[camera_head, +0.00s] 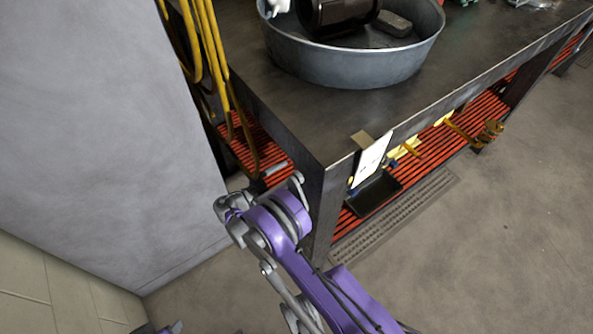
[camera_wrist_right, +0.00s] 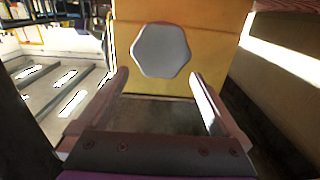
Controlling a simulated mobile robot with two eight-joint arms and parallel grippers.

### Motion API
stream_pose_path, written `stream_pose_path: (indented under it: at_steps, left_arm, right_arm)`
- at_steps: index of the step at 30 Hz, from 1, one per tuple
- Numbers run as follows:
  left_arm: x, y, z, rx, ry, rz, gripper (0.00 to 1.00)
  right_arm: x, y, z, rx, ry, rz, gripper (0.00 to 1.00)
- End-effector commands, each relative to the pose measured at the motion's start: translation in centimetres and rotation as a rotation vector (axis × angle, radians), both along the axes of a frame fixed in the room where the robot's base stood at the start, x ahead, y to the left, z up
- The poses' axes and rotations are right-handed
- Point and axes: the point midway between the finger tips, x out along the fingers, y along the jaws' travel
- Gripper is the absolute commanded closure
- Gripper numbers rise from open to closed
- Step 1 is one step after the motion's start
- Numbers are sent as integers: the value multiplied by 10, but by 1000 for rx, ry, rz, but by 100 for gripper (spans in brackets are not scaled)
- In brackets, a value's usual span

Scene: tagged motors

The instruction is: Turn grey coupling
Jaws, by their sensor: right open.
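In the right wrist view a pale grey six-sided piece (camera_wrist_right: 161,50), which looks like the grey coupling, faces me in front of a yellow-orange panel (camera_wrist_right: 222,40). My right gripper (camera_wrist_right: 159,84) is open, with one finger on each side of the picture's middle. The grey piece shows above and between the fingertips; nothing is seen held. I cannot tell how far the fingers are from it. In the head view a purple and grey arm of mine crosses the lower middle, with no clear fingers. I cannot make out the coupling there. My left gripper is not seen.
A dark metal bench (camera_head: 300,115) carries a round grey tub (camera_head: 355,68) with a black cylinder inside. Its red slatted lower shelf (camera_head: 440,150) holds a black tray (camera_head: 372,194) and yellow items. Yellow hoses (camera_head: 208,60) hang at left. Open floor (camera_head: 500,230) lies at right.

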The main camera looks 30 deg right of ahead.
Motion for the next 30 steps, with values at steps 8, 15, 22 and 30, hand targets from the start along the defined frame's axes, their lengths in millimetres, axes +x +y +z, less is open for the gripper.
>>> stream_pose_path:
  at_steps: [8, 15, 22, 30]
  left_arm:
    - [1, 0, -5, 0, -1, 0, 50]
    - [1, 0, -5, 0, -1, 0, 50]
    - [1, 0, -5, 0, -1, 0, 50]
    - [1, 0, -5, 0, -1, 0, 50]
  right_arm:
    - [3, -35, 0, 1, 1, -1, 0]
    - [3, -38, 0, 1, 1, 1, 0]
    - [3, -38, 0, 1, 1, 1, 22]
    - [3, -38, 0, 1, 1, 1, 61]
